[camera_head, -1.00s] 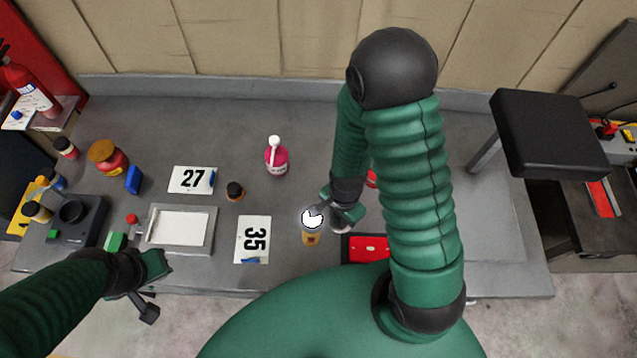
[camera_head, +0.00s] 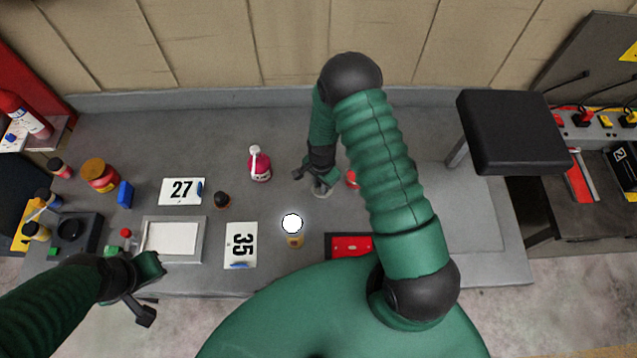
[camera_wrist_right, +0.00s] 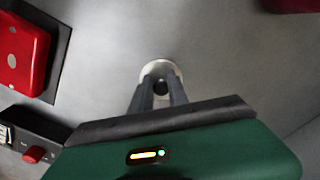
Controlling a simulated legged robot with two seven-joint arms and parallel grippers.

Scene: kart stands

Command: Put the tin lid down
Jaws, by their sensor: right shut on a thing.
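The tin lid (camera_head: 322,189) is a small pale round disc with a dark knob. My right gripper (camera_head: 314,178) is shut on it. In the right wrist view, the fingertips (camera_wrist_right: 160,88) close on the dark knob, with the lid's pale rim (camera_wrist_right: 159,67) around it. The lid is low over the grey bench; I cannot tell whether it touches. A yellow-orange tin (camera_head: 295,241) with a bright white round top stands to its lower left, apart from it. My left gripper (camera_head: 148,290) is at the bench's front left edge; its jaw state is unclear.
A pink bottle (camera_head: 260,164) stands left of the lid. A red object (camera_head: 351,245) on a dark mat lies at the front. Number cards 27 (camera_head: 181,190) and 35 (camera_head: 240,244) lie to the left. Bare bench surrounds the lid.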

